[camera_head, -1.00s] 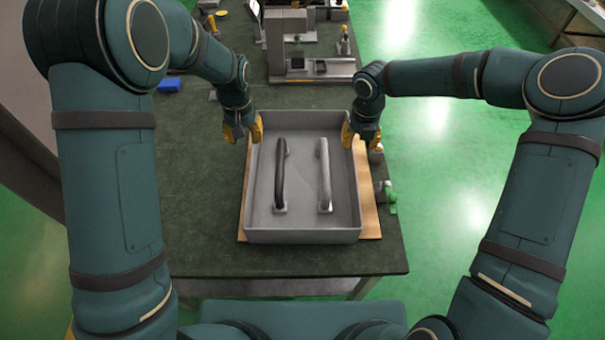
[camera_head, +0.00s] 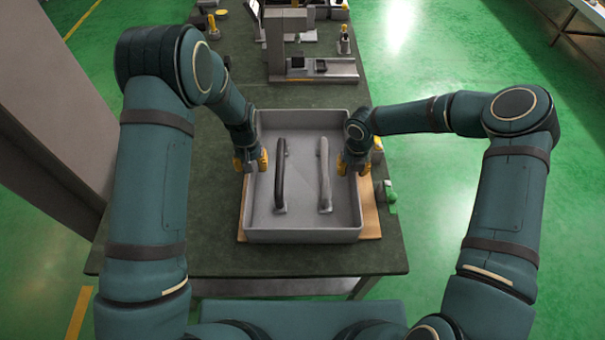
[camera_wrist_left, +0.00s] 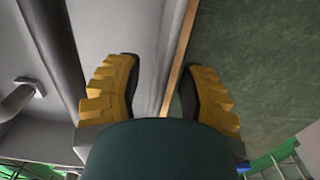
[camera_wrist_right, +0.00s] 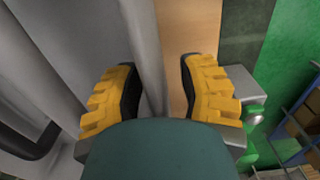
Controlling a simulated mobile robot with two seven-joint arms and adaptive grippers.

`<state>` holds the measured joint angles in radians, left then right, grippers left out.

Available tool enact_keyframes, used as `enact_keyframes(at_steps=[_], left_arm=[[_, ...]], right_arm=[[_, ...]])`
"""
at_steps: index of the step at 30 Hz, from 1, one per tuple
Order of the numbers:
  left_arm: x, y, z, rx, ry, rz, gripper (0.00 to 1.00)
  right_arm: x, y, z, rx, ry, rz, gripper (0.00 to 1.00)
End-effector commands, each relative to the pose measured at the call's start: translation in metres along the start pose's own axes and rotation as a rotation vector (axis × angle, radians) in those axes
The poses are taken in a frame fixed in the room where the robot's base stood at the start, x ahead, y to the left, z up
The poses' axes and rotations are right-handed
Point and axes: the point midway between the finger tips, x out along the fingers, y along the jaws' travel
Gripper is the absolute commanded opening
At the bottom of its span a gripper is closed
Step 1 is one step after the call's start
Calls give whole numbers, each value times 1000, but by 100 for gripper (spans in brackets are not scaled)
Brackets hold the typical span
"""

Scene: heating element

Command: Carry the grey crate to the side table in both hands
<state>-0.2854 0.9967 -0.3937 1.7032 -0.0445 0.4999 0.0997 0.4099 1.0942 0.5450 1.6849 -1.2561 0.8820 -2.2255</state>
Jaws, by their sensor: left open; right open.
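The grey crate (camera_head: 303,236) sits on a wooden board (camera_head: 370,215) on the dark green-topped table. Two curved handles, one dark (camera_head: 280,175) and one light grey (camera_head: 324,175), lie inside it. My left gripper (camera_head: 251,161) is open at the crate's left wall. In the left wrist view its yellow fingers (camera_wrist_left: 158,85) stand apart on either side of that wall (camera_wrist_left: 165,60). My right gripper (camera_head: 353,164) is open at the right wall. In the right wrist view its fingers (camera_wrist_right: 160,85) straddle that wall (camera_wrist_right: 145,50). I cannot tell whether the fingers touch the walls.
A grey machine fixture (camera_head: 312,68) stands behind the crate on the work table (camera_head: 215,250). A green item (camera_head: 390,194) lies at the table's right edge. A grey pillar (camera_head: 60,90) rises at the left. Green floor (camera_head: 440,130) is open on the right.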

Motion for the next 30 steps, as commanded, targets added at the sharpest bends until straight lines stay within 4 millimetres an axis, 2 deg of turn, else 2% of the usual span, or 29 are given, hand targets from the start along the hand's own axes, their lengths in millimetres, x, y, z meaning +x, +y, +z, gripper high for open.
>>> enact_keyframes(at_steps=[7, 8, 9, 11, 30], left_arm=[[0, 0, 0, 0, 0, 0, 39], [0, 0, 0, 0, 0, 0, 35], [0, 0, 0, 0, 0, 0, 21], [0, 0, 0, 0, 0, 0, 0], [-2, 0, 0, 1, 0, 0, 0]], right_arm=[[0, 0, 0, 0, 0, 0, 39], [0, 0, 0, 0, 0, 0, 35], [0, 0, 0, 0, 0, 0, 21], [0, 0, 0, 0, 0, 0, 0], [-2, 0, 0, -1, -1, 1, 0]])
